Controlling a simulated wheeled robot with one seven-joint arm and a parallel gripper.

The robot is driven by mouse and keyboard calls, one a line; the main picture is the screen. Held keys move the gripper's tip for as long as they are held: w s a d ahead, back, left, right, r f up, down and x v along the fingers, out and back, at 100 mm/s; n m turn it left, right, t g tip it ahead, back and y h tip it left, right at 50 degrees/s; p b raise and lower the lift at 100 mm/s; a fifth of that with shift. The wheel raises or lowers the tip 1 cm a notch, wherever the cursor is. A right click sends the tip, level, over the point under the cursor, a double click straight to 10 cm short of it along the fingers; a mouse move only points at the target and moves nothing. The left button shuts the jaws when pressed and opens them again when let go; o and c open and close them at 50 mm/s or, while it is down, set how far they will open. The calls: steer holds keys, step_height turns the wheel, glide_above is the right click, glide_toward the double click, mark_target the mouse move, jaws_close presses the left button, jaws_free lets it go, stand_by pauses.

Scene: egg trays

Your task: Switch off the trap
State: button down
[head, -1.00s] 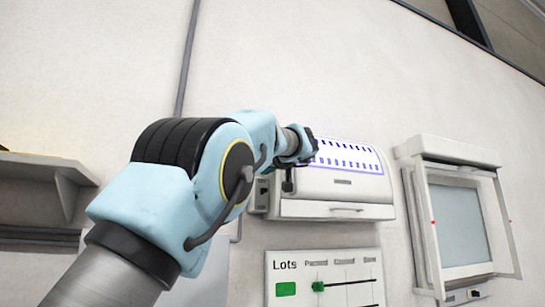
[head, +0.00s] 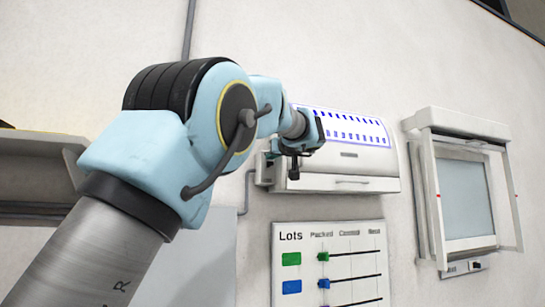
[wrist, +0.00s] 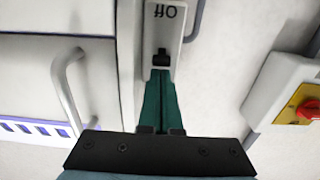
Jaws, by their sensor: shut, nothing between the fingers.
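The trap is a white wall unit (head: 350,165) with rows of blue-edged slots on its sloped top and a bar handle on its front. In the wrist view its front (wrist: 40,70) fills the left side, upside down. A narrow switch plate (wrist: 174,15) beside it bears an upside-down "Off" label and a small black switch (wrist: 162,57). My gripper (wrist: 160,74) is shut and empty, its green fingertips right at the switch; I cannot tell whether they touch it. The switch's position is unclear. In the head view my gripper (head: 295,172) is in front of the trap's left end.
A "Lots" board (head: 330,238) with coloured sliders hangs below the trap. A framed window box (head: 465,195) is to the right, a shelf (head: 40,150) to the left. In the wrist view a red knob (wrist: 310,112) on a yellow plate sits on a grey box at right.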

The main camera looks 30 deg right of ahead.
steer(key=shift+f+b, duration=0.3)
steer(key=shift+b, duration=0.8)
steer(key=shift+t+b, duration=0.4)
steer(key=shift+b, duration=0.05)
